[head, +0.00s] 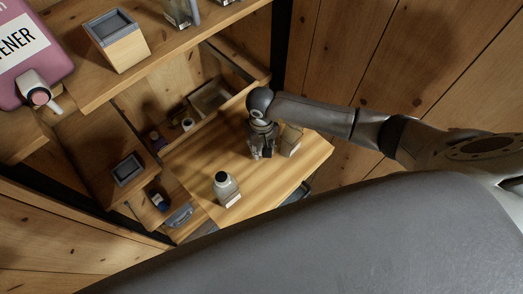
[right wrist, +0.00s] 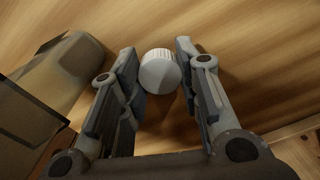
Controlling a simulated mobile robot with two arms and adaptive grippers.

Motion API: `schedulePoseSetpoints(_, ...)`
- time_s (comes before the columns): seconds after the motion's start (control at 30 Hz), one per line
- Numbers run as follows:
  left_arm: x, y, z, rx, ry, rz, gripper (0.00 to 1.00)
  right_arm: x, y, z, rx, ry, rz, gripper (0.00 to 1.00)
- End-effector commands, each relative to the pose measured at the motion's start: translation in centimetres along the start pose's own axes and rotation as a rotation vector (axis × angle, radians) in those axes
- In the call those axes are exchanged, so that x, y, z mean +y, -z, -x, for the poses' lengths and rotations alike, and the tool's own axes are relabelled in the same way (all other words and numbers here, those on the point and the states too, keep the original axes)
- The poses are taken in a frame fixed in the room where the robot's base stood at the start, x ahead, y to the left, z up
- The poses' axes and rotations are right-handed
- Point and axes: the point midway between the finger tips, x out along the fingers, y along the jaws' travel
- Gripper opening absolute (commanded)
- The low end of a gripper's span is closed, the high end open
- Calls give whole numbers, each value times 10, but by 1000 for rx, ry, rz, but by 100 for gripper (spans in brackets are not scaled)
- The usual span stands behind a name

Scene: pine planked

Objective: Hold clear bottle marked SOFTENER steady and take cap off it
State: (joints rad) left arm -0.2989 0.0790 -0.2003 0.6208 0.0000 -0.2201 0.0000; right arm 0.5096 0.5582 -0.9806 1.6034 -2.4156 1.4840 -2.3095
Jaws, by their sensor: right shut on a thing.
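My right gripper (head: 263,152) reaches down over the wooden worktop. In the right wrist view its fingers (right wrist: 158,85) are shut on a small white ribbed cap (right wrist: 159,70). I cannot tell whether a bottle is under that cap. A pale see-through bottle with a black cap (head: 226,188) stands upright nearer to me on the worktop, apart from the gripper. A tan, perhaps clear, container (head: 291,140) stands just right of the gripper and shows at the left of the wrist view (right wrist: 50,85). I cannot read SOFTENER on either. My left gripper is out of view.
The wooden worktop (head: 195,160) is bare around the bottles. A purple jug (head: 60,68) with a tap and a label ending in "ENER" is on the upper left, near a grey-topped wooden box (head: 126,50) on the shelf. Small bottles and bins fill the lower shelves. A plank wall is at right.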

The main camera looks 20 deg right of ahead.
Motion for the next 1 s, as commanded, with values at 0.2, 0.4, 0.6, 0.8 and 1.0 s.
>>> schedulePoseSetpoints(0.2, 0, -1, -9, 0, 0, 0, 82, -1, 0, -15, 1, 2, 0, 3)
schedulePoseSetpoints(0.4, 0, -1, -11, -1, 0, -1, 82, 0, 0, -17, 1, 1, 0, 3)
schedulePoseSetpoints(0.6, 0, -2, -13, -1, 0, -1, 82, 0, 0, -18, 1, 1, 0, 44)
schedulePoseSetpoints(0.8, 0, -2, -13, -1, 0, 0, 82, 0, 0, -18, 1, 1, 0, 53)
schedulePoseSetpoints(1.0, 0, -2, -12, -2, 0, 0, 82, 0, 0, -16, 0, 1, 0, 53)
